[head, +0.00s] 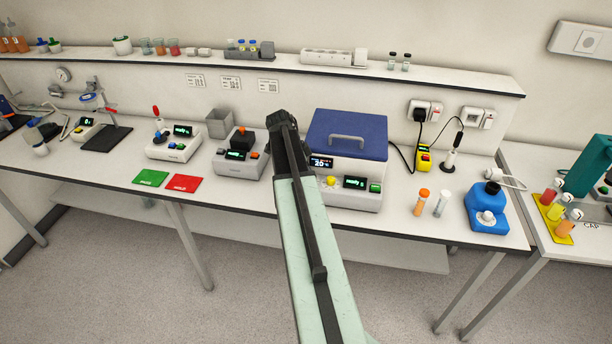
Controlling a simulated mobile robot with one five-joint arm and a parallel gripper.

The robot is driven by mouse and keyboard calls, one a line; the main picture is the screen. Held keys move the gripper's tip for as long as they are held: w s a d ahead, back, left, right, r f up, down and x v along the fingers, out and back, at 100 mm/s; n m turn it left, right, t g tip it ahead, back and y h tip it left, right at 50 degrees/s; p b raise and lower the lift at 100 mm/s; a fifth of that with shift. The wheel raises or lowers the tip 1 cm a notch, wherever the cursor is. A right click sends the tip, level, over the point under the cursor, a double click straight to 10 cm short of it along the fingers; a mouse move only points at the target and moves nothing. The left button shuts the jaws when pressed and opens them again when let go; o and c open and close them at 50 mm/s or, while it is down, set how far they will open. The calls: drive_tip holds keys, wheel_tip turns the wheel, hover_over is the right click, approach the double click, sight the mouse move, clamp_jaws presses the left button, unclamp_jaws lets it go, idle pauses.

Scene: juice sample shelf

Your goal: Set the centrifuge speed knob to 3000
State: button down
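The centrifuge (343,170) stands on the bench right of the middle, a white box with a shut blue lid (347,130). Its front has a dark display reading about 20 °C, a yellow knob (331,181), a small green-lit display (354,183) and a green button (375,188). The lit digits are too small to read, and I cannot see a knob pointer. My gripper (283,122) is at the end of my raised arm, left of the centrifuge and apart from the yellow knob. My arm hides part of the centrifuge's left side. The fingers are too dark and small to tell their opening.
Left of my gripper stands a grey device with a black block (242,150), then a white stirrer-like device (174,142). Green (151,178) and red (183,184) cards lie in front. Orange-capped (422,202) and white-capped tubes and a blue device (487,208) stand right. A shelf (285,66) runs above.

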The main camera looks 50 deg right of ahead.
drive_tip(key=shift+s, duration=0.2)
drive_tip(key=c, duration=1.1)
unclamp_jaws()
drive_tip(key=shift+w, duration=0.1)
drive_tip(key=shift+w+r+p, duration=0.15)
drive_tip(key=shift+r+p, duration=0.4)
drive_tip(key=shift+p, duration=0.05)
drive_tip(key=p+v, duration=0.6)
drive_tip(key=shift+a+r, duration=0.25)
drive_tip(key=shift+r, duration=0.05)
